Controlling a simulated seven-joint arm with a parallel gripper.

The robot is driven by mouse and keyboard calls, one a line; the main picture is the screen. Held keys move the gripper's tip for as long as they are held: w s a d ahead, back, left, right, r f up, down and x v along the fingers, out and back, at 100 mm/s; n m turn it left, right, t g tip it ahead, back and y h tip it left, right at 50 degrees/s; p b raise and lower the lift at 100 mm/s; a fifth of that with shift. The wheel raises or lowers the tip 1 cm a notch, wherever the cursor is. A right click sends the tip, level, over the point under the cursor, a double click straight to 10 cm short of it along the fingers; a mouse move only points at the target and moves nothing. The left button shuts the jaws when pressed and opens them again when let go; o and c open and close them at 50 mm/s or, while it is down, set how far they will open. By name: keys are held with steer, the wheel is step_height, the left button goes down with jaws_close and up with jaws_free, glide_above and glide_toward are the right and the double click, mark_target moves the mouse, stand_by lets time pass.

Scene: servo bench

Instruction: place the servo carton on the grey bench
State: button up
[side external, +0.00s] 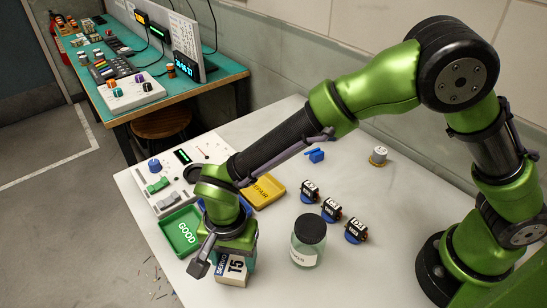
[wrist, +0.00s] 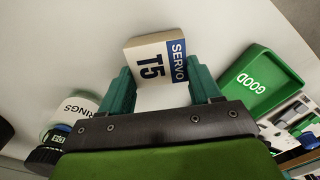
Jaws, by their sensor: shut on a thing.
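In the wrist view the carton (wrist: 152,62) sits between the two green fingers of my gripper (wrist: 161,78). My gripper (side external: 238,252) is shut on the carton, pointing down. The carton's far side is hidden by the fingers. I cannot tell whether its underside touches the bench.
A green GOOD tray (side external: 181,232) is close left of the carton, and a lidded glass jar (side external: 308,242) stands to its right. A yellow REPAIR tray (side external: 264,191), several servos (side external: 331,210) and a control panel (side external: 172,178) lie farther back. The bench's front right is clear.

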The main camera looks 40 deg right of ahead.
mark_target(234, 261)
step_height(234, 261, up, 10)
steer(key=f+n, duration=0.1)
steer(key=n, duration=0.3)
steer(key=w+d+r+n, duration=0.2)
steer(key=d, duration=0.9)
steer(key=w+d+r+n, duration=0.2)
steer(key=d+r, duration=0.1)
steer(key=d, duration=0.8)
steer(key=w+d+r+n, duration=0.2)
steer(key=d, duration=0.9)
steer(key=shift+r, duration=0.4)
steer(key=shift+d, duration=0.1)
